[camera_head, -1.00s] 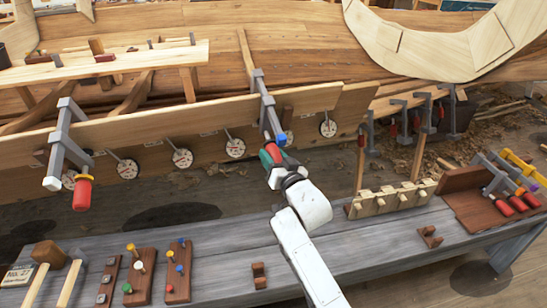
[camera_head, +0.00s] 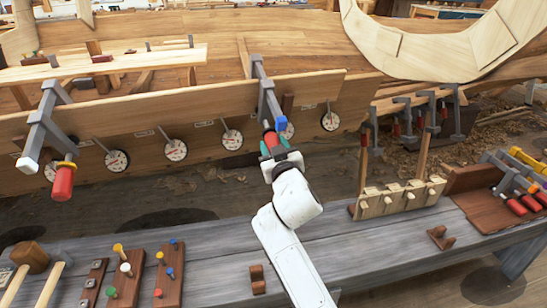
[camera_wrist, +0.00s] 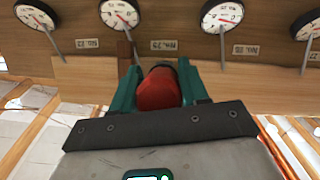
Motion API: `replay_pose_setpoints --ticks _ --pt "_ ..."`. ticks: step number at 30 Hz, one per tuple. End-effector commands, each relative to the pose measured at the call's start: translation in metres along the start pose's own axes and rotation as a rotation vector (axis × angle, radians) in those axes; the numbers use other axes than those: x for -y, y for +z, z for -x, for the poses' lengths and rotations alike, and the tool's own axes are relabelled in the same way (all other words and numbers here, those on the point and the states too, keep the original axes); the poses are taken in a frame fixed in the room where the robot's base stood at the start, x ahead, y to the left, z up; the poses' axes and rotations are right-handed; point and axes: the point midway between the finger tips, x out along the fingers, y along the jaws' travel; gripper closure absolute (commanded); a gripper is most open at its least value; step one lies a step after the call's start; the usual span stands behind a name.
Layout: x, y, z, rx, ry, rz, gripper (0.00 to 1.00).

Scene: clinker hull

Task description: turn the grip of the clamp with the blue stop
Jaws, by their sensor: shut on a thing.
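The clamp with the blue stop (camera_head: 281,123) hangs on the hull plank near the middle of the head view, its grey bar (camera_head: 264,95) running up over the plank. Its red grip (camera_head: 271,140) points down toward me. My gripper (camera_head: 274,154) is shut on this grip. In the wrist view the red grip (camera_wrist: 160,90) sits between my two green fingers (camera_wrist: 161,92), with a finger against each side. The clamp's bar and blue stop do not show in the wrist view.
Another grey clamp with a red grip (camera_head: 63,182) hangs on the plank at left. Round dials (camera_head: 176,150) line the plank, some close to my gripper. The grey bench (camera_head: 215,262) below holds peg boards, mallets and a rack (camera_head: 400,198). More clamps (camera_head: 515,180) lie at right.

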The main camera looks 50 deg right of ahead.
Motion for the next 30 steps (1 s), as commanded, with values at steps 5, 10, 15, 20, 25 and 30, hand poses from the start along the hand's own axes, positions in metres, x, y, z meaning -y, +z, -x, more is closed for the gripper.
replay_pose_setpoints --ticks 5,10,15,20,25,30 --pt "0.0016 0.0021 -0.0004 -0.003 0.042 0.105 0.86" --pt "0.0005 0.0010 -0.0004 -0.002 0.071 0.177 0.86" --pt "0.0000 -0.0005 -0.0004 -0.002 0.087 0.216 0.86" --pt "-0.0002 -0.0016 -0.0004 -0.003 0.092 0.229 0.86" --pt "-0.0002 -0.0022 -0.0005 -0.003 0.093 0.230 0.86" --pt "-0.0002 -0.0025 -0.0005 -0.004 0.092 0.229 0.55"
